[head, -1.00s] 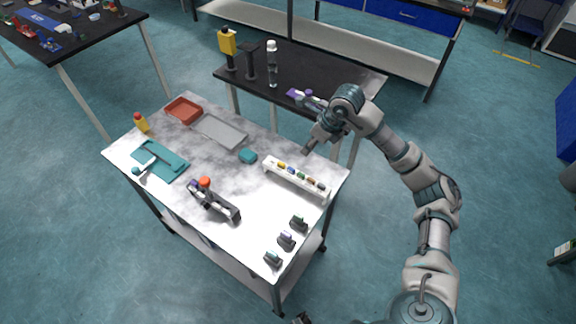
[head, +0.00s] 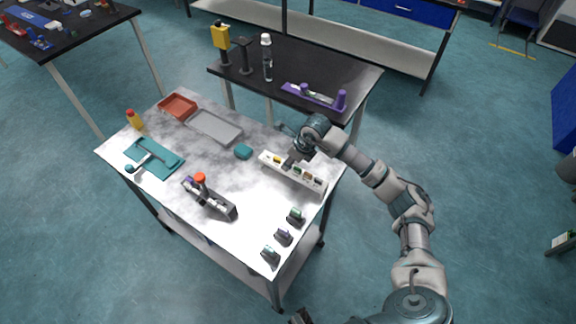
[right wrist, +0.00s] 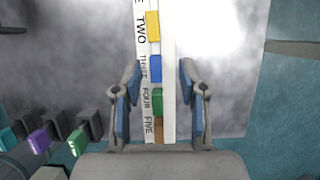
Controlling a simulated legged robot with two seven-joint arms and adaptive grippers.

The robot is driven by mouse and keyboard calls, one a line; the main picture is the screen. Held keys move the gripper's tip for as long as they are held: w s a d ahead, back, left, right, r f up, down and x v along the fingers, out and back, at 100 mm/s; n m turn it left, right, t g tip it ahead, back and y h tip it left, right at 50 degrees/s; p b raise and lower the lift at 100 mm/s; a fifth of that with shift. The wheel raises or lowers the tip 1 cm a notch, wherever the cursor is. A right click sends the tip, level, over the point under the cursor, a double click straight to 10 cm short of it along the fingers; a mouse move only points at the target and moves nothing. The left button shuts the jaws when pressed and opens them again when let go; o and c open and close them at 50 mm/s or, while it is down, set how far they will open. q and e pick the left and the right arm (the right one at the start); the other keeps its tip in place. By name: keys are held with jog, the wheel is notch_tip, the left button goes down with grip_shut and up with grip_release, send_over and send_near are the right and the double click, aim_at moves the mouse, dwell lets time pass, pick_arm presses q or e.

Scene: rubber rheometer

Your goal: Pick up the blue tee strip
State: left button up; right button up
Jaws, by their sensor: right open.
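The blue tee strip (right wrist: 154,68) stands in a white rack (right wrist: 168,115) beside the label THREE, between a yellow and a green strip. My right gripper (right wrist: 160,80) is open above the rack in the right wrist view. Its two fingers lie on either side of the rack row, with the blue strip just ahead between the fingertip lines. No contact shows. In the head view my right gripper (head: 290,163) is over the white rack (head: 315,188) and hides the blue strip. My left gripper is not clearly seen.
Yellow (right wrist: 152,26), green (right wrist: 157,100) and brown (right wrist: 159,130) strips share the rack. Several dark holders (head: 284,237) stand near the table's front right.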

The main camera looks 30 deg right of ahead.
jog(key=shift+a, duration=0.1)
jog(key=shift+a+r, duration=0.15)
jog(key=shift+a, duration=0.05)
grip_shut()
pick_arm(q)
jog(key=shift+s+a+f, duration=0.15)
jog(key=shift+s+a, duration=0.1)
jog(key=shift+s, duration=0.1)
pick_arm(e)
jog(key=shift+d, duration=0.1)
jog(key=shift+r, duration=0.1)
notch_tip(320, 180, up, 4)
jog(key=shift+w+d+r, duration=0.1)
jog(key=shift+r, duration=0.1)
pick_arm(q)
notch_tip(320, 180, down, 2)
jog(key=shift+s+f+p, duration=0.1)
jog(key=shift+f+p, duration=0.15)
jog(key=shift+p, duration=0.2)
pick_arm(e)
notch_tip(320, 180, up, 5)
jog(key=shift+r, duration=0.15)
